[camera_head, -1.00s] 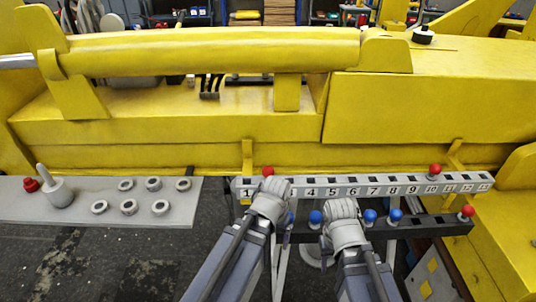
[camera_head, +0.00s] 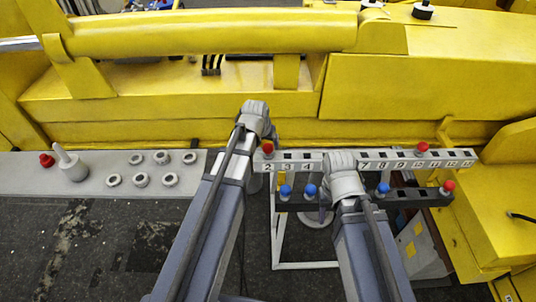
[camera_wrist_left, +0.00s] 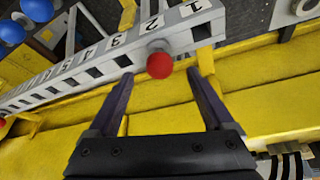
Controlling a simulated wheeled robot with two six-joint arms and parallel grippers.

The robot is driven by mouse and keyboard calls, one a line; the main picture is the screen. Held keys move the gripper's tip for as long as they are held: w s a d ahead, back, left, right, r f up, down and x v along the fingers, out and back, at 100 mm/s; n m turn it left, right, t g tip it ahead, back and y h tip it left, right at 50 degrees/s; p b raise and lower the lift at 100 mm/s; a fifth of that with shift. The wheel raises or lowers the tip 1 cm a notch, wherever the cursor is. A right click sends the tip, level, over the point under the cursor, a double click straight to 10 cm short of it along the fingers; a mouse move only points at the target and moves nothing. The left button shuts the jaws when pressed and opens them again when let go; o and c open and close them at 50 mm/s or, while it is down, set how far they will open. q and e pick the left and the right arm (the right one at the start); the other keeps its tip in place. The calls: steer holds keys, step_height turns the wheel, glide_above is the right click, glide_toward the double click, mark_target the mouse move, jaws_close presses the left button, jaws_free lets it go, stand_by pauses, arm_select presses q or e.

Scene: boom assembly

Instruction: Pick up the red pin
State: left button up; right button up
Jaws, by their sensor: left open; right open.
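A red pin (camera_head: 267,148) with a round head stands in the numbered white rail (camera_head: 320,160) near label 2. In the left wrist view its red head (camera_wrist_left: 159,65) lies between the tips of my left gripper (camera_wrist_left: 160,76), which is open and empty with a finger apart on each side. In the head view my left gripper (camera_head: 268,132) is just beyond the rail, beside this pin. My right gripper (camera_head: 342,165) is over the rail around labels 5 and 6; its fingers are hidden. Other red pins are on the rail near label 10 (camera_head: 423,148) and on the dark lower rail (camera_head: 449,186).
Blue pins (camera_head: 310,190) stand in the dark lower rail (camera_head: 408,197). A grey shelf (camera_head: 100,187) at left holds several metal rings (camera_head: 140,180), a grey peg (camera_head: 72,166) and a red piece (camera_head: 46,160). The yellow boom (camera_head: 200,107) fills the space behind the rail.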

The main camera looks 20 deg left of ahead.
mark_target(267, 146)
arm_select(q)
steer(key=shift+b+x, duration=0.4)
steer(key=shift+x, duration=0.45)
steer(key=shift+r, duration=0.1)
arm_select(e)
steer(key=shift+w+f, duration=0.1)
steer(key=shift+f, duration=0.6)
steer(key=shift+f, duration=0.1)
arm_select(q)
steer(key=b+x, duration=0.4)
steer(key=x, duration=0.1)
steer(key=shift+b, duration=0.35)
arm_select(e)
step_height(267, 146, down, 4)
steer(key=shift+f, duration=0.2)
arm_select(q)
jaws_close()
